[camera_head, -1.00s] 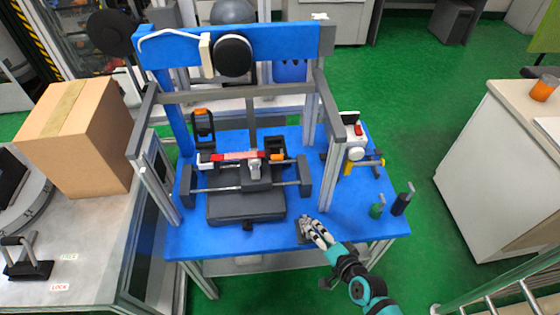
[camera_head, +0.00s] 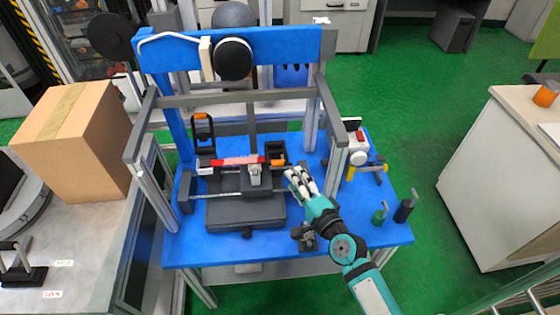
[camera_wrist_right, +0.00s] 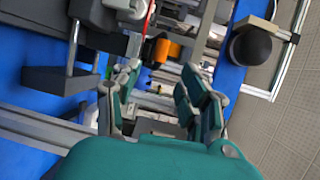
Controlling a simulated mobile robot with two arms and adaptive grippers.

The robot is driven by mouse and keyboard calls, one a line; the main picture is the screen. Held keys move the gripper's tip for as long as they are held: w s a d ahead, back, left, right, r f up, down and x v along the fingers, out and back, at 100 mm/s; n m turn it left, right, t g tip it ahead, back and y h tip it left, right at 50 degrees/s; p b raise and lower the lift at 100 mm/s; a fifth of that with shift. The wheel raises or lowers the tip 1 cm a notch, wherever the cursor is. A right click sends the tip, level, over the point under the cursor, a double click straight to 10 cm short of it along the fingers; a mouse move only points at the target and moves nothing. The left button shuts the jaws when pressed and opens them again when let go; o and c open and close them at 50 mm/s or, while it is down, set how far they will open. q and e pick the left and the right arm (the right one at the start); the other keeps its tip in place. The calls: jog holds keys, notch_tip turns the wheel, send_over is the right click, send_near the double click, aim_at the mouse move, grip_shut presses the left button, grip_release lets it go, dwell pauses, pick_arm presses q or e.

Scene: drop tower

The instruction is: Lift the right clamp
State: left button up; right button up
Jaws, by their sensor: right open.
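The right clamp (camera_head: 277,160) is a black piece with an orange end, lying low at the right end of the red bar (camera_head: 237,162). Its orange end also shows in the right wrist view (camera_wrist_right: 163,50), beyond my fingers. My right gripper (camera_head: 296,176) is open and empty, just right of and nearer than this clamp, with a small gap to it. In the right wrist view my right gripper (camera_wrist_right: 160,88) has its two fingers spread apart. The left clamp (camera_head: 203,135), black with an orange top, stands upright. My left gripper is not in view.
Grey frame posts (camera_head: 337,145) rise close to the right of my gripper. A black carriage with rods (camera_head: 245,205) lies below the red bar. Green (camera_head: 380,213) and dark (camera_head: 404,210) cylinders stand at the blue table's right corner. The front right tabletop is partly bare.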

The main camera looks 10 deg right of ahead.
aim_at(280, 161)
jog(key=x, duration=0.8)
jog(key=shift+w+a, duration=0.1)
jog(key=shift+w, duration=0.3)
grip_shut()
